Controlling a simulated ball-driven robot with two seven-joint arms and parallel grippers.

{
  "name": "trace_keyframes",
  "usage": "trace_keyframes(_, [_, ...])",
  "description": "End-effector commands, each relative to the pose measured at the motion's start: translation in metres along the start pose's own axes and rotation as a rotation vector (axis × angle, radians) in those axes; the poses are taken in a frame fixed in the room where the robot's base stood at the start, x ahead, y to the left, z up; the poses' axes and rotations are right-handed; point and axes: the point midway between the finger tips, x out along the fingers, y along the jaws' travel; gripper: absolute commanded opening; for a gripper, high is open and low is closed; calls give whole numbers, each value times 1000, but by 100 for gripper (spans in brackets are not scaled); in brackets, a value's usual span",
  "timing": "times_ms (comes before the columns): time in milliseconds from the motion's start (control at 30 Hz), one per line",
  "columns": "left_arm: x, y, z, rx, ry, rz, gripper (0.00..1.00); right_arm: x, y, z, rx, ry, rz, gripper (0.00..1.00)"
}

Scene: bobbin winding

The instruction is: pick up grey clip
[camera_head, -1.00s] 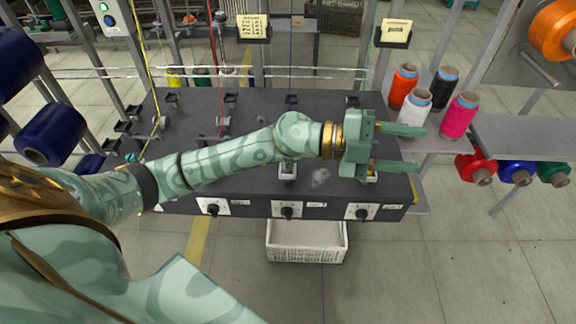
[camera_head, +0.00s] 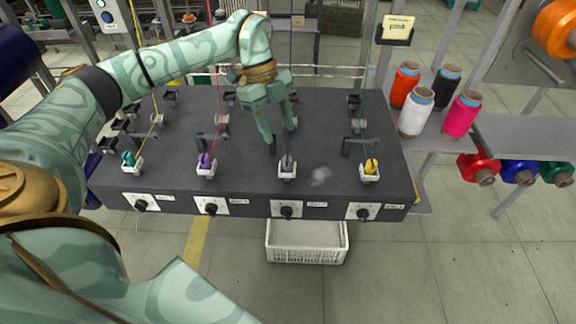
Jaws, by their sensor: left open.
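The grey clip (camera_head: 287,162) stands in a small white holder (camera_head: 287,173) at the front of the dark machine top, third from the left in the row. My left gripper (camera_head: 281,141) points downward, open and empty, just behind and above the grey clip. Its two fingers are apart and do not appear to touch the clip. My right gripper is not in view.
Similar holders carry a teal clip (camera_head: 129,158), a purple clip (camera_head: 205,160) and a yellow clip (camera_head: 371,166). Thread cones, including a white one (camera_head: 415,115), stand on the right shelf. A white basket (camera_head: 306,243) is below.

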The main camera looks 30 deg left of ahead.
Motion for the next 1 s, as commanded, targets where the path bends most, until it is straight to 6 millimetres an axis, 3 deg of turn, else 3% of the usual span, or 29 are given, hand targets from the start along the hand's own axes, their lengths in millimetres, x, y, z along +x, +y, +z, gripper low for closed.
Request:
trace_keyframes(100, [20,0,0,2,1,2,47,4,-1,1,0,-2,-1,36])
trace_keyframes(367, [39,-1,2,3,1,1,47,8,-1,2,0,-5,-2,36])
trace_keyframes(600, [77,-1,6,4,3,2,47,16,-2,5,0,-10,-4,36])
trace_keyframes(833, [79,-2,5,4,1,-2,47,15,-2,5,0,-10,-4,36])
trace_keyframes(867, [79,-2,5,4,1,-2,42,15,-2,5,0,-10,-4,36])
trace_keyframes(1000, [79,-2,5,4,1,-2,3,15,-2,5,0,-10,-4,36])
